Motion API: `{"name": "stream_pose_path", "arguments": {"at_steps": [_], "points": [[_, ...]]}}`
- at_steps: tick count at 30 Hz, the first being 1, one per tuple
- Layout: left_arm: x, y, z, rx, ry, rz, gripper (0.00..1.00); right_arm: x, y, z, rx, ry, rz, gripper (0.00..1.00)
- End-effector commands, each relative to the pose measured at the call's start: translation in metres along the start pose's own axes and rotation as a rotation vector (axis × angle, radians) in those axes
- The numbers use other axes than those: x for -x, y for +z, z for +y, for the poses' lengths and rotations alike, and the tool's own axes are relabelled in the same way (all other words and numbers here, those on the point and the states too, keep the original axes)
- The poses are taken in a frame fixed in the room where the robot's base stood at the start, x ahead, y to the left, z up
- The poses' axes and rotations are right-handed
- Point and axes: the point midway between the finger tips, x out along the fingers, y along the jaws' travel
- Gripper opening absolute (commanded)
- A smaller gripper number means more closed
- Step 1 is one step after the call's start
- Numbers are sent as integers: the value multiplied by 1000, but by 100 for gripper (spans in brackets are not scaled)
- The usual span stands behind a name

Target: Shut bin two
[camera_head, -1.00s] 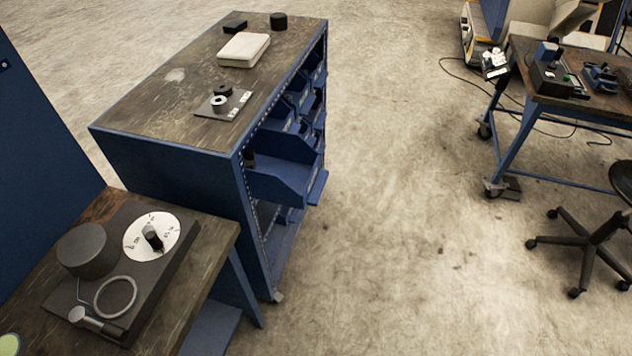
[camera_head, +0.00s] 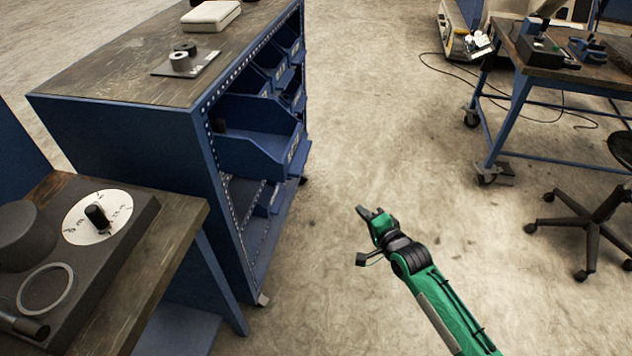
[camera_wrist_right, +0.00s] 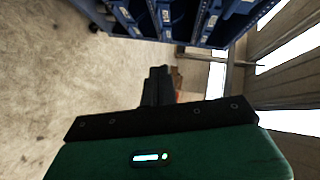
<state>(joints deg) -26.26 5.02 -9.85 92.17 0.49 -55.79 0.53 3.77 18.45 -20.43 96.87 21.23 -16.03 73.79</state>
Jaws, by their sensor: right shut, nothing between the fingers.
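The blue cabinet (camera_head: 115,140) stands at the left of the head view, with blue bins in its open right side. One blue bin (camera_head: 258,148) juts out from the cabinet nearest to me; its label is too small to read, so I cannot tell which bin is bin two. Other bins (camera_head: 282,65) sit further along. My right gripper (camera_head: 369,214) is shut and empty, over open floor to the right of the cabinet and apart from the bins. In the right wrist view its dark fingers (camera_wrist_right: 157,86) show below a row of labelled blue bins (camera_wrist_right: 172,14). My left gripper is not seen.
A bench (camera_head: 165,235) with a dark device and white dial (camera_head: 97,217) stands at the lower left. A wheeled table (camera_head: 560,85) is at the upper right, with a black chair (camera_head: 590,228) below it. The floor (camera_head: 400,150) between is clear.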

Motion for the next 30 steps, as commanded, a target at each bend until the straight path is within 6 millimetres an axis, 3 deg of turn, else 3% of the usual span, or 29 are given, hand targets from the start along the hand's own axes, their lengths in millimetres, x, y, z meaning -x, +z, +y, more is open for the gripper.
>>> {"name": "stream_pose_path", "arguments": {"at_steps": [3, 8, 14, 30], "points": [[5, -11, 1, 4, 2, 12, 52, 2, 5, -54, -118, -135, -36, 0], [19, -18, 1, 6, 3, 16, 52, 10, 10, -97, -209, -216, -75, 0], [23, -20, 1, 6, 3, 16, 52, 1, 11, -108, -227, -229, -83, 0], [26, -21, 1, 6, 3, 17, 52, -89, 16, -129, -224, -228, -82, 0]]}}
